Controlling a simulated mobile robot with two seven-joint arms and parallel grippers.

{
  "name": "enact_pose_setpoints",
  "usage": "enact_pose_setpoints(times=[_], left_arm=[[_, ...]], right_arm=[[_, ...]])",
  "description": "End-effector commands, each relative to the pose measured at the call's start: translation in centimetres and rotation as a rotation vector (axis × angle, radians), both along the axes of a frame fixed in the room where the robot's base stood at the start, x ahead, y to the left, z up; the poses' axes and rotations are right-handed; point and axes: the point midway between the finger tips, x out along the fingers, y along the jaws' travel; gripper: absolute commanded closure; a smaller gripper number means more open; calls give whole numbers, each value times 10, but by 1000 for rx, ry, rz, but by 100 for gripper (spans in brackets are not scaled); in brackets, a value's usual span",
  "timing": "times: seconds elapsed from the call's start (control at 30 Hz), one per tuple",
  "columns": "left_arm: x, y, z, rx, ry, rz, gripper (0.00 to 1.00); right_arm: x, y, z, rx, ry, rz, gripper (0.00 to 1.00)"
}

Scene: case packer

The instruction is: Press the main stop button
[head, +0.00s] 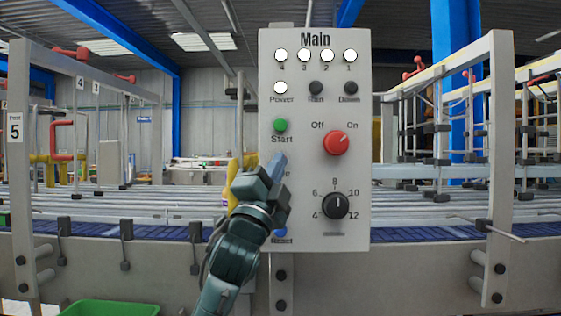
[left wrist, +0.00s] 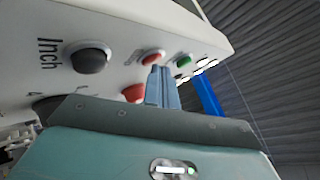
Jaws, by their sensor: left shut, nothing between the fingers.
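The grey Main panel (head: 315,225) stands upright in front of me. Its green Start button (head: 281,125) shows in the head view. The red stop button (left wrist: 152,58) shows in the left wrist view, between the green Start button (left wrist: 183,61) and the dark Inch button (left wrist: 88,57); in the head view my gripper hides it. My left gripper (head: 277,165) is shut and empty, its blue-grey fingertips just below Start in the picture. In the left wrist view the fingertips (left wrist: 156,72) come right up to the red button's edge; I cannot tell whether they touch it. My right gripper is out of view.
The panel also carries a red Off/On knob (head: 336,143), a black dial (head: 335,205), a blue Reset button (head: 280,232) and white lamps (head: 304,55). A conveyor (head: 430,208) runs behind it. A green bin (head: 110,308) sits low at the left.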

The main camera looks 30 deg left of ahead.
Motion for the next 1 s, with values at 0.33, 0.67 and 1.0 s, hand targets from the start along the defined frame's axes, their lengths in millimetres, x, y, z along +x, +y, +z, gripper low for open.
enact_pose_setpoints(times=[0.33,0.67,1.0], left_arm=[[-9,-5,-1,0,2,1,100],[-16,-9,-1,-1,2,0,100],[-29,-18,0,1,1,-1,100]], right_arm=[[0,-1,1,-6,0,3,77],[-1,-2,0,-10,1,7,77],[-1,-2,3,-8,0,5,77]])
